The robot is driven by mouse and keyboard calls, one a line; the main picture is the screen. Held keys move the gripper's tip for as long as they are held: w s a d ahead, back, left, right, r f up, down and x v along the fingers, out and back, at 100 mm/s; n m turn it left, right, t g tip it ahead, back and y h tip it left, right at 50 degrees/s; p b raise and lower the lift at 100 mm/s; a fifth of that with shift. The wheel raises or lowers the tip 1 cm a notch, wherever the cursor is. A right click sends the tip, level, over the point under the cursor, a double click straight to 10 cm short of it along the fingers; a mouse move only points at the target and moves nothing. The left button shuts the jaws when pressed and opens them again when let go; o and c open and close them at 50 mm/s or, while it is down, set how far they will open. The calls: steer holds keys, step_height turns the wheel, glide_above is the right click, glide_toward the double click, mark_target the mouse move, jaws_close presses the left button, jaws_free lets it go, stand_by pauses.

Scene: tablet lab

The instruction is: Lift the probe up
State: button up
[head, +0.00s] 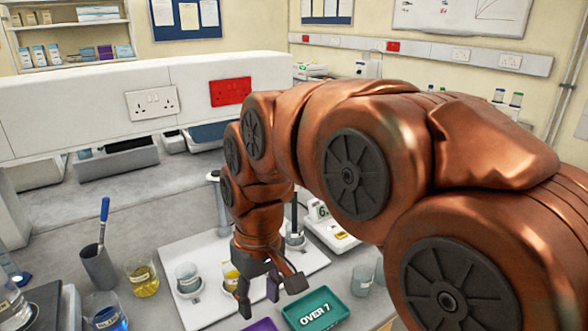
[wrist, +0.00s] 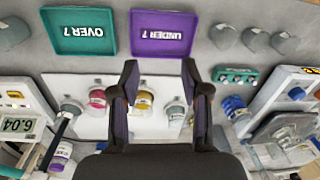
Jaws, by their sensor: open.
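My gripper (head: 258,293) points down over the front of the white mat, open and empty. In the wrist view its two dark fingers (wrist: 160,80) are apart, with a yellow-filled beaker (wrist: 143,102) visible between them. A thin dark rod that looks like the probe (wrist: 62,130) stands at the left of the wrist view, beside the meter reading 6.04 (wrist: 17,126). In the head view the rod (head: 294,212) is upright behind my gripper, above a small beaker (head: 295,239). I cannot tell whether its tip is inside the beaker. The probe is well apart from my fingers.
A green OVER 7 tray (head: 316,309) and a purple UNDER 7 tray (wrist: 172,35) lie in front of the white mat (wrist: 118,126). Beakers stand on the mat, including a pink one (wrist: 97,98). A grey cup with a blue-handled tool (head: 99,268) stands left.

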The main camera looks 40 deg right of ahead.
steer(key=w+d+r+t, duration=0.1)
steer(key=w+d+r, duration=0.3)
steer(key=w, duration=0.3)
steer(key=w+d+r+t, duration=0.1)
steer(key=w+d+r, duration=0.3)
steer(key=w, duration=0.2)
steer(key=w+d+r+t+b, duration=0.1)
steer(key=w+d+r, duration=0.25)
steer(key=d, duration=0.45)
steer(key=w+d+r+t+b, duration=0.1)
steer(key=w+d+r+t, duration=0.2)
steer(key=d, duration=0.6)
steer(key=shift+g+h, duration=0.3)
steer(key=shift+g, duration=0.3)
steer(key=shift+w+p+x, duration=0.15)
steer(key=shift+p+x, duration=0.3)
steer(key=shift+x, duration=1.6)
steer(key=shift+w+p+x, duration=0.1)
steer(key=shift+p+x, duration=0.3)
steer(key=shift+x, duration=1.65)
steer(key=shift+a, duration=0.1)
jaws_close()
steer(key=shift+r, duration=0.1)
